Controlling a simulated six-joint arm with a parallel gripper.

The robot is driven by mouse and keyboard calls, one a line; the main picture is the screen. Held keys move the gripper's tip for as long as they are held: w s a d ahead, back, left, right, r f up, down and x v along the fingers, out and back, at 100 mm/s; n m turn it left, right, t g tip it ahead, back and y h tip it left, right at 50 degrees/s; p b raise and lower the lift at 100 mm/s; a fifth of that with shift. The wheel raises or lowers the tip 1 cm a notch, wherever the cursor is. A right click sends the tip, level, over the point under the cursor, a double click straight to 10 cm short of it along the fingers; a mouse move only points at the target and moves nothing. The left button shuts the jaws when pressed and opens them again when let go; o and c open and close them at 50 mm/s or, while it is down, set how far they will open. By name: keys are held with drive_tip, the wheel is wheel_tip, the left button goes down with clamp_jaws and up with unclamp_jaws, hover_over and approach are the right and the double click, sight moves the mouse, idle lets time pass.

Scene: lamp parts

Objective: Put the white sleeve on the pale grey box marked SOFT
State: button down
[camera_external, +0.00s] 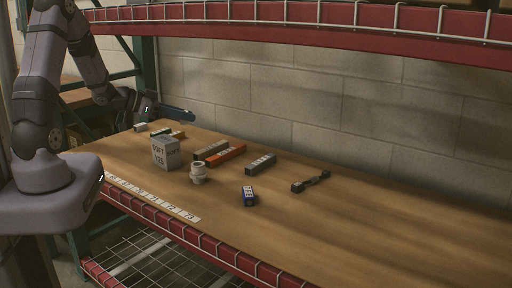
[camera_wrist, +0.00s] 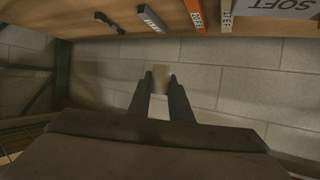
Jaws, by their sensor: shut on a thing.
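The pale grey box (camera_external: 165,153) marked SOFT stands upright on the left part of the wooden shelf. Its lettered face also shows at the top right of the wrist view (camera_wrist: 285,9). My gripper (camera_wrist: 161,77) is shut on a small pale piece (camera_wrist: 161,73), which looks like the white sleeve, between the fingertips. In the external view my gripper (camera_external: 182,115) is held in the air near the wall, above and behind the box and apart from it. The held piece cannot be made out there.
A white ringed socket-like part (camera_external: 198,173) stands right of the box. The right of the shelf is clear.

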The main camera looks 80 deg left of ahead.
sight(165, 139)
drive_tip(key=shift+s+a+r+n+g+y, duration=0.85)
drive_tip(key=shift+s+a+n+g+y, duration=0.95)
drive_tip(key=shift+s+a+n+y, duration=2.6)
drive_tip(key=shift+w+a+f+m+h+b, duration=0.25)
drive_tip(key=shift+f+m+h, duration=0.2)
drive_tip(key=shift+f, duration=1.2)
drive_tip(key=shift+w+a+f+m+h+b, duration=0.15)
drive_tip(key=shift+a+f+m+h, duration=0.3)
drive_tip(key=shift+f, duration=1.25)
drive_tip(key=shift+w+a+f+m+h+b, duration=0.1)
drive_tip(key=shift+a+f+m+h+b, duration=0.3)
drive_tip(key=shift+f, duration=1.25)
drive_tip(key=shift+d, duration=0.2)
drive_tip(key=shift+f, duration=0.2)
drive_tip(key=c, duration=1.6)
unclamp_jaws()
drive_tip(key=shift+r, duration=0.1)
